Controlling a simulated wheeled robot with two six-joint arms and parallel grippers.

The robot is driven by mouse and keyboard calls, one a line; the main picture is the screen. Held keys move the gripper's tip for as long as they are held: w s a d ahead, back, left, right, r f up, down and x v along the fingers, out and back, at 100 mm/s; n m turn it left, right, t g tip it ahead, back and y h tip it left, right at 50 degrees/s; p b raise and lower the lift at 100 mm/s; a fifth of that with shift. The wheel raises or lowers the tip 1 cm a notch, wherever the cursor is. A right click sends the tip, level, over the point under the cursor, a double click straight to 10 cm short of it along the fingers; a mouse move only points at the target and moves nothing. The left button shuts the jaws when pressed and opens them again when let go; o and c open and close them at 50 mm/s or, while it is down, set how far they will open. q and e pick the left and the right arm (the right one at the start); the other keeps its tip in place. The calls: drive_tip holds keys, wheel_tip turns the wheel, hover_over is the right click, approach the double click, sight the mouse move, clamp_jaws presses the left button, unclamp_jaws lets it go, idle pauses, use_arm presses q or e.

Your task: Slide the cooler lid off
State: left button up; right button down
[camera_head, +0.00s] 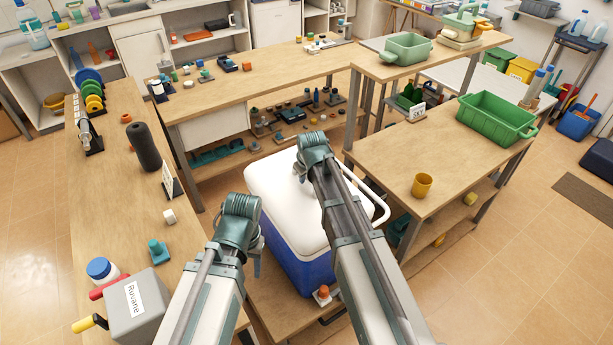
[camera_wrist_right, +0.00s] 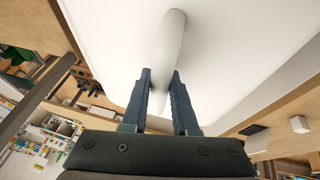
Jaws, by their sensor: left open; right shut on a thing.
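The cooler has a blue body (camera_head: 285,260) and a white lid (camera_head: 275,190), which sits on top of it. A white bar handle (camera_head: 378,205) sticks out at its right side. In the right wrist view the white lid (camera_wrist_right: 235,50) fills the upper part, with a rounded white grip (camera_wrist_right: 170,40) running down it. My right gripper (camera_wrist_right: 163,75) is shut on this white grip, one finger on each side. In the head view its fingers are hidden behind my wrist above the lid. My left gripper (camera_head: 257,266) is open beside the cooler's left side, partly hidden by its wrist.
The cooler stands on a low wooden surface (camera_head: 265,305) with a small orange-topped object (camera_head: 322,294) in front.

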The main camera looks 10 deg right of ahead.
drive_tip(key=shift+r+p, duration=1.5)
drive_tip(key=shift+r, duration=0.2)
